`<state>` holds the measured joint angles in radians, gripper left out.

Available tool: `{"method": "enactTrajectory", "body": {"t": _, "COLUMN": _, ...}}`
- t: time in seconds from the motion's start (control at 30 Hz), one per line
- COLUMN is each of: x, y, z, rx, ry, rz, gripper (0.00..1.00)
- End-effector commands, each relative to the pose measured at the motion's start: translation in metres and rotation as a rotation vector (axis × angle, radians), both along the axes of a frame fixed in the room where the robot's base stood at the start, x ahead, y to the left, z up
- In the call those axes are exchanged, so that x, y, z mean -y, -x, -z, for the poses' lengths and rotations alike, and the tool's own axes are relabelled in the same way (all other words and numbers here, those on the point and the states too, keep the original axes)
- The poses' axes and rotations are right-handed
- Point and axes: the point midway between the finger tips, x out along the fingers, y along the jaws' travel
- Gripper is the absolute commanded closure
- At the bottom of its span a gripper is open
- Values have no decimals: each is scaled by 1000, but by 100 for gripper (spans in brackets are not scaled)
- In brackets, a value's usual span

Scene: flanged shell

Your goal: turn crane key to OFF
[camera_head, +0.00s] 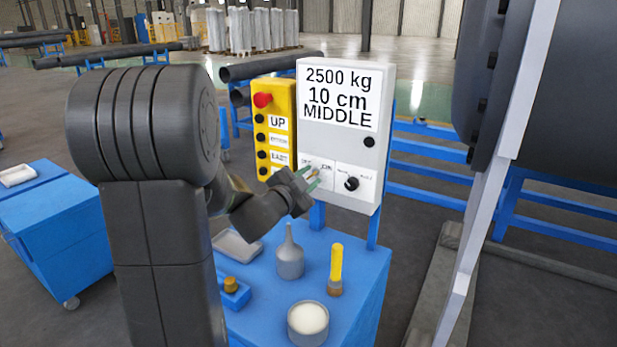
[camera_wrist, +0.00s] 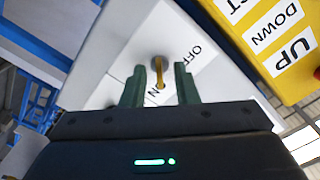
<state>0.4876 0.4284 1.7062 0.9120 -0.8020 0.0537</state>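The crane key (camera_wrist: 160,84) is a small brass-yellow key in a round lock on a white label plate. OFF and part of ON are printed beside it. The key's lower end lies near the ON lettering in the wrist view. In the head view the key (camera_head: 314,174) shows small on the front of the grey control box (camera_head: 377,85). My gripper (camera_wrist: 160,68) has two green fingers apart, one on each side of the key, with visible gaps. In the head view my gripper (camera_head: 310,178) is close to the panel.
A black selector knob (camera_head: 351,184) sits right of the key. A yellow pendant (camera_head: 272,88) with a red button hangs left of the box. Below, a blue cart (camera_head: 353,300) holds a grey funnel-shaped bottle (camera_head: 290,254), a yellow-handled tool (camera_head: 336,266) and a cup (camera_head: 308,324).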

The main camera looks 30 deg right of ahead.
Motion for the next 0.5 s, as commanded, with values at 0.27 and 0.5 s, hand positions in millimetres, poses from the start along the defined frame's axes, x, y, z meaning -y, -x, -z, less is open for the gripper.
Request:
{"method": "enactTrajectory", "body": {"t": 0.27, "x": 3, "y": -1, "z": 0, "rx": 0, "ry": 0, "rz": 0, "gripper": 73}}
{"method": "enactTrajectory", "body": {"t": 0.5, "x": 3, "y": -1, "z": 0, "rx": 0, "ry": 0, "rz": 0, "gripper": 100}}
